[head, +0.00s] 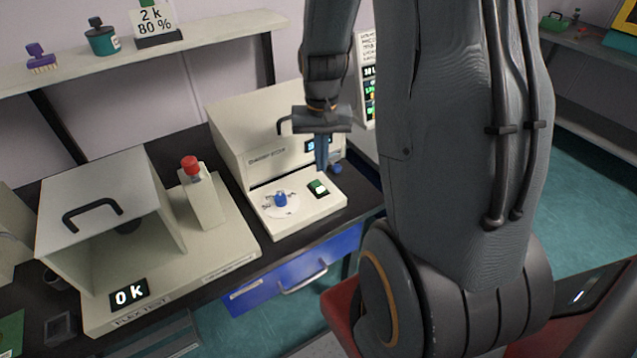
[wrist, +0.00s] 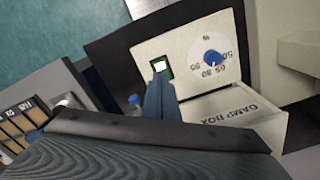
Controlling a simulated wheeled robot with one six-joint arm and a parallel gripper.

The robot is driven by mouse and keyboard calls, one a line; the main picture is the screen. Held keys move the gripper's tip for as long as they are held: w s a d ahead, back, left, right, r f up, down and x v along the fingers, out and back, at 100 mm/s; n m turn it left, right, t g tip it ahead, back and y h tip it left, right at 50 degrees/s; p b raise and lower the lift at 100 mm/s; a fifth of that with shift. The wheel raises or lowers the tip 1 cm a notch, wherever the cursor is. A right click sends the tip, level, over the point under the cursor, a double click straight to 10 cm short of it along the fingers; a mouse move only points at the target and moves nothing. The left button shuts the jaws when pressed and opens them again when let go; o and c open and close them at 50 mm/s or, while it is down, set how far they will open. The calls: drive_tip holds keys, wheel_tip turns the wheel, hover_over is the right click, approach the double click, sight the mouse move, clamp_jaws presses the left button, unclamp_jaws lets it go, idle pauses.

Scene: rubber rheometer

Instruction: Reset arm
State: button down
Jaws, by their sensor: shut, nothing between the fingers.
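My gripper (head: 322,152) is shut and empty. In the head view it points down just in front of the damp box (head: 237,143), above the back right of its front panel. In the wrist view my gripper (wrist: 159,88) has its tips close to the lit green switch (wrist: 161,68) in the picture. I cannot tell whether they touch it. In the head view the green and white switch (head: 318,187) is clear of the fingers. The blue knob (head: 281,199) sits on a printed dial on the same panel.
An open-fronted flex test machine (head: 112,200) reading "0 k" stands at left, with a red button (head: 190,163) on its post. A shelf (head: 75,73) above holds a purple brush, a teal bottle and a "2 k 80 %" sign. A blue drawer (head: 305,264) is below.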

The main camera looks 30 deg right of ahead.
idle(0.4)
drive_tip(key=s+a+r+n+b, duration=0.1)
drive_tip(key=s+a+r+n, duration=0.1)
drive_tip(key=a, duration=0.4)
drive_tip(key=s+a+r+n+t+b, duration=0.1)
drive_tip(key=s+a+r+n, duration=0.1)
drive_tip(key=s+a, duration=0.3)
drive_tip(key=shift+s+a+r+n+b, duration=0.25)
drive_tip(key=shift+a+n+b, duration=0.1)
drive_tip(key=shift+a+n, duration=0.55)
